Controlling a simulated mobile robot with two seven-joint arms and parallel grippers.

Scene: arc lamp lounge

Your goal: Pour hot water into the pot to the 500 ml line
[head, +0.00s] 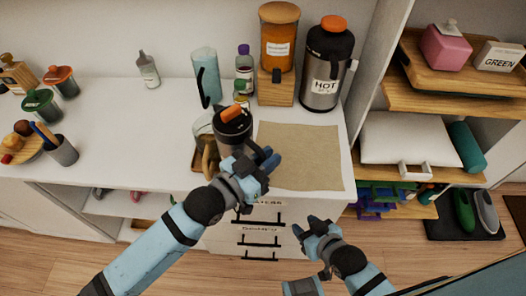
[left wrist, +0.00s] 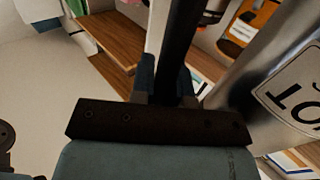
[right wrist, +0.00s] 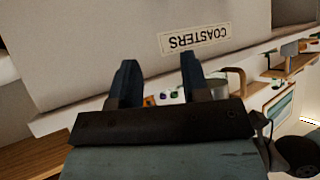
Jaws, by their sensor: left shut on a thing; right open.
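My left gripper (head: 262,165) is shut on the black handle (left wrist: 178,50) of a steel flask (head: 232,130) with a black top and orange cap. Its steel body and part of a lettered label show close up in the left wrist view (left wrist: 265,90). The glass pot (head: 201,128) is just left of the flask, partly hidden behind it. Its 500 ml line and any water are not visible. A second flask (head: 322,75), labelled HOT, stands at the back right. My right gripper (head: 312,228) is open and empty in front of the drawers; its fingers show in the right wrist view (right wrist: 155,85).
A brown mat (head: 300,160) lies bare on the white counter (head: 110,150). An orange canister (head: 279,40) stands on a wooden block behind it. A blue cylinder (head: 206,75) and bottles stand at the back. The COASTERS drawer front (right wrist: 110,45) is near my right gripper.

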